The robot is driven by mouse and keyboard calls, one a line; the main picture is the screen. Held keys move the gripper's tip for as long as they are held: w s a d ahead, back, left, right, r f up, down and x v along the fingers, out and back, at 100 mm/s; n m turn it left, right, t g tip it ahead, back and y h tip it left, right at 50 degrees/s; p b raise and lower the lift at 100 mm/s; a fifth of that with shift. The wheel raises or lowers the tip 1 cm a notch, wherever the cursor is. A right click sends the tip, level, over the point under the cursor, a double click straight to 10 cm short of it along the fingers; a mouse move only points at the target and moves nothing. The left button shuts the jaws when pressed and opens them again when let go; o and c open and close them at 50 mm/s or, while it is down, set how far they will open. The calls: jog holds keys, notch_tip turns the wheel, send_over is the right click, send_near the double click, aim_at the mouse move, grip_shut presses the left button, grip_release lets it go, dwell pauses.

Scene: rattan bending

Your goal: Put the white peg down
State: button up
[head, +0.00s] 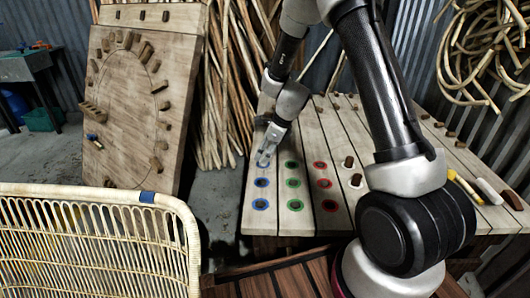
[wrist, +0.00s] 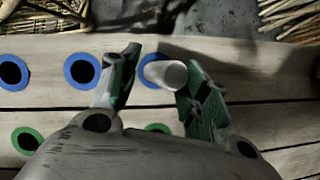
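The white peg (wrist: 168,76) shows between the fingers of my gripper (wrist: 163,60) in the wrist view. It is close to or touching the right finger, with a gap on its left side. A blue-ringed hole (wrist: 150,66) lies beneath it; the peg covers part of the ring. The peg's lower end is hidden, so I cannot tell how deep it sits. In the head view my gripper (head: 265,157) is low over the far end of the blue column on the plank table (head: 255,213). The fingers stand apart.
Further blue, green (head: 293,183) and red (head: 323,183) rings sit nearby in the board. Brown pegs (head: 349,161), a yellow cylinder (head: 470,189) and a white cylinder (head: 488,190) are to the right. A tilted board (head: 130,140) and a rattan frame (head: 90,240) stand left.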

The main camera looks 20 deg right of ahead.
jog(key=s+d+r+n, duration=0.3)
jog(key=s+r, duration=0.1)
jog(key=r, duration=0.6)
jog(key=s+d+r+n, duration=0.3)
jog(key=s+r, duration=0.2)
jog(key=r, duration=0.4)
jog(key=s+d+r+n+h, duration=0.1)
jog(key=s+d+r+n, duration=0.1)
jog(key=s+n, duration=0.4)
jog(key=s+d+r+n+t+h, duration=0.1)
jog(key=s+d+r+n, duration=0.2)
jog(key=s+n, duration=0.3)
jog(key=s+d+r+n+h, duration=0.1)
jog(key=s+d+r+n, duration=0.2)
jog(key=s, duration=0.9)
jog(key=shift+s+r+n+t+h, duration=0.35)
jog(key=shift+r+n, duration=0.3)
jog(key=shift+n, duration=1.15)
jog(key=shift+w, duration=0.1)
